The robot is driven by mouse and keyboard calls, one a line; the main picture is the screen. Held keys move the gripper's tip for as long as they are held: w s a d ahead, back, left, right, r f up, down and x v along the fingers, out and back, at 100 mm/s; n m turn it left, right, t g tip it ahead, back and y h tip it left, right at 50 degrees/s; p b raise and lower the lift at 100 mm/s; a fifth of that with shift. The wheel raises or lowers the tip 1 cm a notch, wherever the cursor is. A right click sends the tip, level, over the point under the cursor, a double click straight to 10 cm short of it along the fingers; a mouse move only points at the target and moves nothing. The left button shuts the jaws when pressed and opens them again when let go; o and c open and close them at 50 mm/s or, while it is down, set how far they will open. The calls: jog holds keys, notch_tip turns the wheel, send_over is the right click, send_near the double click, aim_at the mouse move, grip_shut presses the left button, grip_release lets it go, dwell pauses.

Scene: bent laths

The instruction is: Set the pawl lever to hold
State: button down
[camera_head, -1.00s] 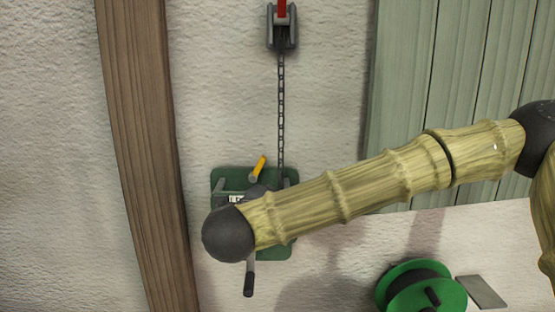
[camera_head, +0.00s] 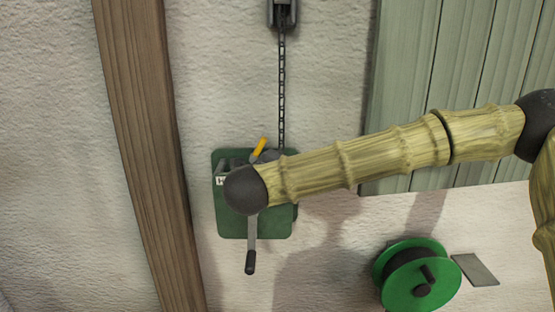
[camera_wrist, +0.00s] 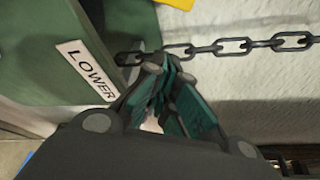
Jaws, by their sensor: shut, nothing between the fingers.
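The green winch plate (camera_head: 270,226) is on the wall, with a crank (camera_head: 251,240) hanging down. The yellow pawl lever (camera_head: 259,146) leans up and right at the plate's top. In the wrist view only a bit of yellow, likely the lever (camera_wrist: 178,3), shows at the top edge. A white label reading LOWER (camera_wrist: 86,69) is on the green housing. My gripper (camera_wrist: 165,68) is shut and empty, its teal fingers together just below the chain in that view; I cannot tell whether they touch it. My arm hides the gripper and part of the winch in the head view.
A dark chain (camera_head: 282,95) runs up from the winch to a pulley block (camera_head: 282,14). A wooden post (camera_head: 150,150) stands left of the plate. A green reel (camera_head: 394,290) and a grey plate (camera_head: 474,270) are at lower right. Bare wall lies between winch and reel.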

aim_at(258, 150)
jog(key=p+x, duration=0.1)
jog(key=x, duration=0.3)
jog(key=shift+w+a+r, duration=0.1)
jog(key=shift+w+a, duration=0.05)
jog(key=shift+a, duration=0.05)
jog(key=shift+a+r+p, duration=0.4)
jog(key=shift+a, duration=0.35)
jog(key=shift+a+r+p, duration=0.35)
jog(key=shift+a+p, duration=0.05)
jog(key=shift+a, duration=0.4)
jog(key=shift+a, duration=0.1)
